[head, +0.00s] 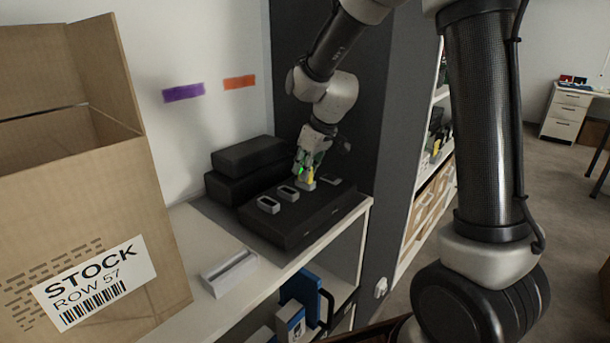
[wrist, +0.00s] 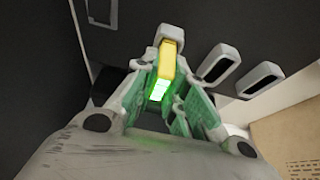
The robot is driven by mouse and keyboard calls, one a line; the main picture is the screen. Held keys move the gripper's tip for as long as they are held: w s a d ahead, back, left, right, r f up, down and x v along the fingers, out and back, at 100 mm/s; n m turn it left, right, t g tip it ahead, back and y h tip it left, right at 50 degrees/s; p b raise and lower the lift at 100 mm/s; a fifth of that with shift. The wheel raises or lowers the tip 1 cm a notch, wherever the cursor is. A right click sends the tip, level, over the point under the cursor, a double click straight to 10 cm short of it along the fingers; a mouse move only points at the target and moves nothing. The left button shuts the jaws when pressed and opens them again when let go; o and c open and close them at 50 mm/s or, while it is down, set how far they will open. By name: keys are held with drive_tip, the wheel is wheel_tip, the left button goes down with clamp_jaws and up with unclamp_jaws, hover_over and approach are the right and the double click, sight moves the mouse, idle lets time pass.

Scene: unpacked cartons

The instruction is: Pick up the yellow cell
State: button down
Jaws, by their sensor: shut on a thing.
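The yellow cell (head: 311,175) is upright at the grey socket (head: 307,184) on the black case. In the wrist view, the yellow cell (wrist: 168,60) lies between the green finger pads, with a bright green glowing end towards the camera. My gripper (head: 303,168) is shut on it from above; it also shows in the wrist view (wrist: 165,84). The far end of the cell meets the pale socket (wrist: 170,32). I cannot tell how deep the cell sits in it.
The black case (head: 290,228) carries other grey sockets, two of them (head: 269,205) (head: 289,193) left of the cell. Black boxes (head: 248,155) are stacked behind. A grey tray (head: 230,273) lies on the white shelf (head: 195,228). A big open carton (head: 75,190) stands left.

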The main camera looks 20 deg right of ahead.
wheel_tip(320, 180, up, 9)
drive_tip(key=shift+r, duration=0.55)
drive_tip(key=shift+s+d, duration=0.1)
